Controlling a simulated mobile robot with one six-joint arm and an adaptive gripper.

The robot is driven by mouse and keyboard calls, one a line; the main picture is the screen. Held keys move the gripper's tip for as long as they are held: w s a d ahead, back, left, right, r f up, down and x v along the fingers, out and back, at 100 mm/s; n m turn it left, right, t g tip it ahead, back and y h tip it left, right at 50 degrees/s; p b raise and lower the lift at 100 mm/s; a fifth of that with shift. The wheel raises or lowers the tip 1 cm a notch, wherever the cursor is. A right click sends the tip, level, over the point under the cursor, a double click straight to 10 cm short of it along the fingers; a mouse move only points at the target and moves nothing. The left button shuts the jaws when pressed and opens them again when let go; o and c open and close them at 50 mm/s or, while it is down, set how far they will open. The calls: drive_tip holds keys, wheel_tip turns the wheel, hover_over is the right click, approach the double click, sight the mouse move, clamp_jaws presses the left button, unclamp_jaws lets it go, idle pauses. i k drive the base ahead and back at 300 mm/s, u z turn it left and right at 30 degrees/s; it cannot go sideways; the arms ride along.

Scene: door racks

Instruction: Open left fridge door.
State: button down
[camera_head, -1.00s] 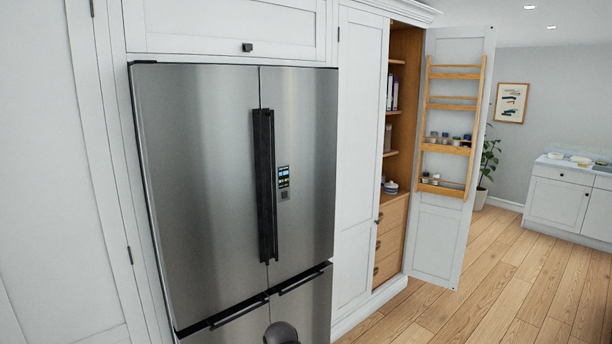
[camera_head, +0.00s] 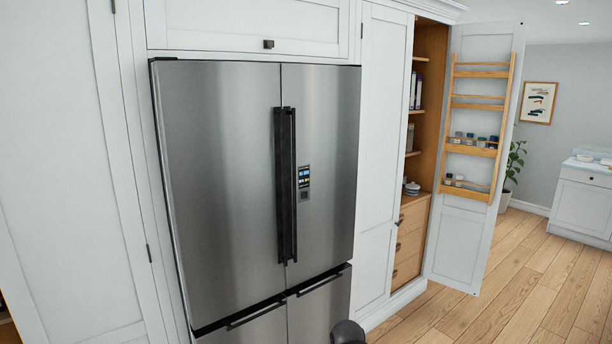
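The stainless steel fridge stands in the middle of the head view, built into white cabinetry. Its left upper door (camera_head: 218,170) is wide and shut flush with the right upper door (camera_head: 325,150). The left door's black vertical handle (camera_head: 280,185) runs along the centre seam, close beside the right door's handle (camera_head: 291,185). A small display panel is on the right door. A dark rounded part of my arm shows at the bottom edge, in front of the lower right drawer. My gripper's fingers are not visible.
Lower drawers with black bar handles (camera_head: 256,313) sit under the doors. On the right, a tall pantry door (camera_head: 463,240) stands open with a wooden spice rack (camera_head: 476,130). Wooden floor (camera_head: 500,300) is clear at the lower right. A plain white panel (camera_head: 60,170) fills the left.

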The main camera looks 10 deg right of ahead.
sight(222, 124)
drive_tip(key=i, duration=1)
